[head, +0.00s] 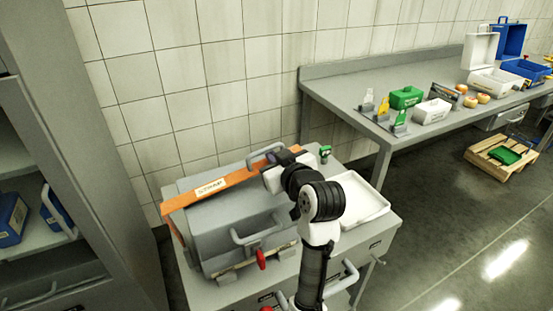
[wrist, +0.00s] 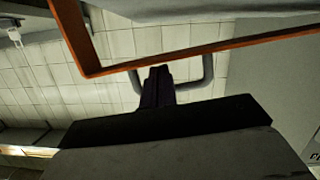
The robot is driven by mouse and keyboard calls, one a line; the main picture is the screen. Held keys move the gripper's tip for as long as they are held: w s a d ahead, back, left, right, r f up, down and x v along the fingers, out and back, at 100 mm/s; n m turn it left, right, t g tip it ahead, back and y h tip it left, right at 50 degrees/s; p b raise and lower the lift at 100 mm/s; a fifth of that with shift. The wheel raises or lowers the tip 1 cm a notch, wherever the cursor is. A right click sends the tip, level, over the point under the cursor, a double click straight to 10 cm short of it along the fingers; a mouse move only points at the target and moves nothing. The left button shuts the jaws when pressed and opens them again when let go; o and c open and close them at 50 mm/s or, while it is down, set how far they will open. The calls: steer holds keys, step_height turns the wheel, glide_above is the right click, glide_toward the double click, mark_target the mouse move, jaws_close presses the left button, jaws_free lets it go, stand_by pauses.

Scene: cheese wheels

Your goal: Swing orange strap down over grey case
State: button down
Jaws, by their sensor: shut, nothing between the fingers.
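The grey case (head: 222,252) lies on a grey cabinet top, with a grey handle (head: 257,232) on its front. The orange strap (head: 236,178) runs as a raised bar along the case's upper back, with a white label. In the wrist view the strap (wrist: 205,52) crosses above my gripper and bends at a corner on the left. My gripper (wrist: 158,72) is shut and empty, its dark fingertips close by the strap's edge; I cannot tell whether they touch. A grey loop handle (wrist: 207,80) shows behind the fingers.
A white tray (head: 361,205) lies right of the case, and a small green item (head: 325,152) stands behind. A red latch (head: 261,259) hangs at the case's front. A tall grey cabinet (head: 105,200) stands left. A bench (head: 345,87) with several items is at right.

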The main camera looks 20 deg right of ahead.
steer(key=shift+m+y, duration=0.3)
steer(key=shift+m, duration=0.5)
steer(key=d+f, duration=0.1)
steer(key=d+f+b, duration=0.1)
steer(key=f, duration=0.1)
steer(key=d+f+b, duration=0.1)
steer(key=f, duration=0.1)
steer(key=shift+f, duration=0.15)
